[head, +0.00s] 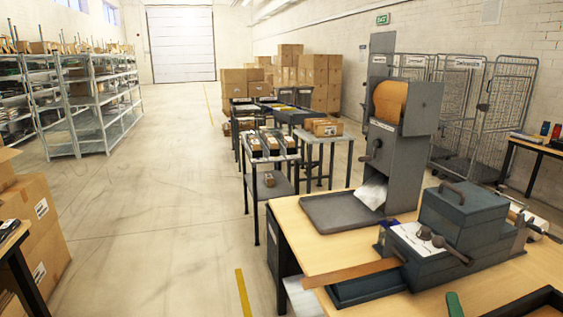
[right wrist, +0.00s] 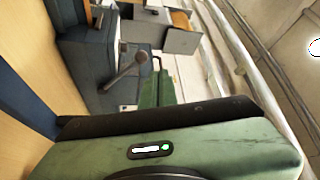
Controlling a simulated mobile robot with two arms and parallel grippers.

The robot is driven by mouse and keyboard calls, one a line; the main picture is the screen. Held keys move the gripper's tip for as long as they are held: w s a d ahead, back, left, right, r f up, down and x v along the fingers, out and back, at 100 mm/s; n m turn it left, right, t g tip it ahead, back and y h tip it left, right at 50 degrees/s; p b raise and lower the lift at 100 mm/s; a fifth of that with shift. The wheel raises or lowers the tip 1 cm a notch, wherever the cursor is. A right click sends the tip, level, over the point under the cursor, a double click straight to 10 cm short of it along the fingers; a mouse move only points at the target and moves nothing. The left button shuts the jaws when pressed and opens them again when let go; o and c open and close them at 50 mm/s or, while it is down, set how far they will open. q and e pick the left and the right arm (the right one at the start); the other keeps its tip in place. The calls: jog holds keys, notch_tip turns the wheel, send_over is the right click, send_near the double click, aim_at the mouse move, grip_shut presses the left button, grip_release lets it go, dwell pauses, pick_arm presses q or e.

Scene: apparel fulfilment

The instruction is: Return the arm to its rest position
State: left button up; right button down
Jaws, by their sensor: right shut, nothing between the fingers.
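My right gripper (head: 454,304) shows only as a small green part at the bottom edge of the head view, over the wooden workbench (head: 345,256). In the right wrist view its green and black body fills the lower part, and the green fingers (right wrist: 155,92) are shut with nothing held. The blue-grey machine (head: 445,240) with levers stands on the bench just beyond the gripper, apart from it. The same machine's lever (right wrist: 125,70) shows in the right wrist view. My left gripper is not in view.
A dark tray (head: 338,212) and a tall grey dispenser (head: 392,150) stand on the bench. A wooden arm (head: 350,273) juts left from the machine. Cardboard boxes (head: 38,235) stand at the left. Steel shelves (head: 95,100) stand further back. The central floor (head: 165,190) is clear.

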jog(key=s+a+f+n+g+y, duration=0.4)
jog(key=a+f+n, duration=0.2)
jog(key=a, duration=0.1)
jog(key=s+a+f+n+g+y, duration=0.35)
jog(key=a+f+n, duration=0.25)
jog(key=a, duration=0.2)
jog(key=s+f+n+g+h, duration=0.1)
jog(key=s+f+n+g, duration=0.15)
jog(key=s, duration=0.45)
jog(key=s+a+f+n+g+h, duration=0.1)
jog(key=s+f+n+g, duration=0.15)
jog(key=s, duration=0.45)
jog(key=s+f+n+g+h, duration=0.1)
jog(key=s+f+n+g, duration=0.1)
jog(key=s+f+g, duration=0.3)
jog(key=s+f, duration=0.3)
jog(key=f, duration=2.2)
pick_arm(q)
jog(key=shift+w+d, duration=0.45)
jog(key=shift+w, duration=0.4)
pick_arm(e)
jog(key=s+d+f+g, duration=0.1)
jog(key=s+d+f, duration=0.1)
jog(key=s+f, duration=1.3)
jog(key=shift+s+d+f+n, duration=0.2)
jog(key=shift+s+d+n, duration=0.2)
jog(key=shift+s, duration=0.35)
